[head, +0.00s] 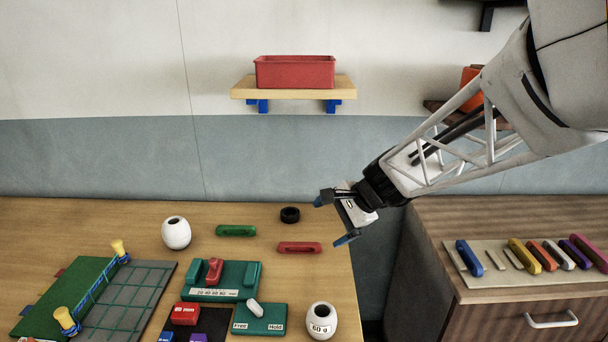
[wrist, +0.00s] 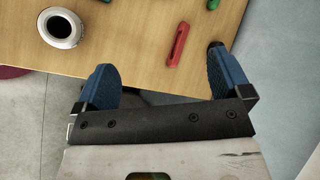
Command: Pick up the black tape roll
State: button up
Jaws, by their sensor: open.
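The black tape roll (head: 290,214) lies flat on the wooden table near its back right edge in the head view. My gripper (head: 333,219) is open and empty. In the head picture it is right of the roll, near the table's right edge; its height above the table is hard to tell. In the wrist view the blue fingers of my gripper (wrist: 161,62) are wide apart with nothing between them. A small black patch at the right fingertip there seems to be the roll, mostly hidden by the finger.
A red bar (head: 299,247) lies in front of the roll and a green bar (head: 236,230) to its left. A white pot (head: 176,232) stands further left, and a white 60 g pot (head: 320,320) at the front. A wooden cabinet (head: 440,240) stands right, beyond a gap.

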jog(key=w+a+f+m+t+y, duration=0.15)
jog(key=w+f+m, duration=0.25)
jog(key=w, duration=0.5)
jog(key=w+a+f+m+t+y, duration=0.1)
jog(key=w+a+f+m, duration=0.25)
jog(key=w, duration=0.55)
jog(key=m+t, duration=0.4)
jog(key=m, duration=0.4)
send_near(285, 211)
jog(key=shift+s+d+r+g, duration=0.25)
jog(key=shift+s+d, duration=0.1)
jog(key=shift+d, duration=0.25)
jog(key=shift+x, duration=1.3)
jog(key=shift+x, duration=2.55)
jog(key=shift+a+r, duration=0.1)
